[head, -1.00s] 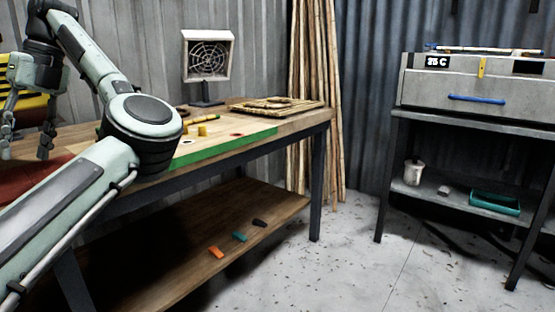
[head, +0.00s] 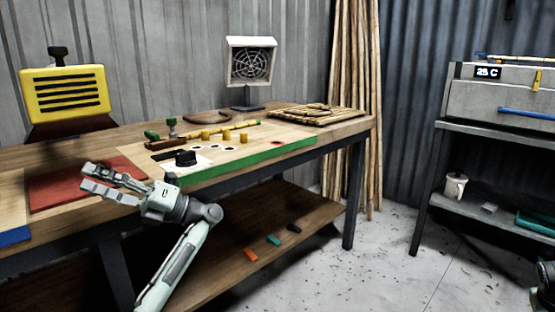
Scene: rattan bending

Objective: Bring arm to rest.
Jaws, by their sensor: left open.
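My left arm (head: 184,262) rises from the lower edge in the head view. My left gripper (head: 86,178) is open, and its fingers point left in front of the workbench (head: 60,158). Nothing shows between the fingers. In the picture they overlap the red mat (head: 62,187) on the bench; I cannot tell how far apart they are in depth. A small part of the robot shows at the lower right corner, but my right gripper is not in view.
A yellow slatted unit (head: 66,94) and a fan-like panel (head: 251,62) stand at the back. A woven rattan piece (head: 316,116) and yellow pegs (head: 227,135) lie on the bench. Rattan poles (head: 352,90) lean behind. A grey heater box (head: 500,98) stands right, with open floor between.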

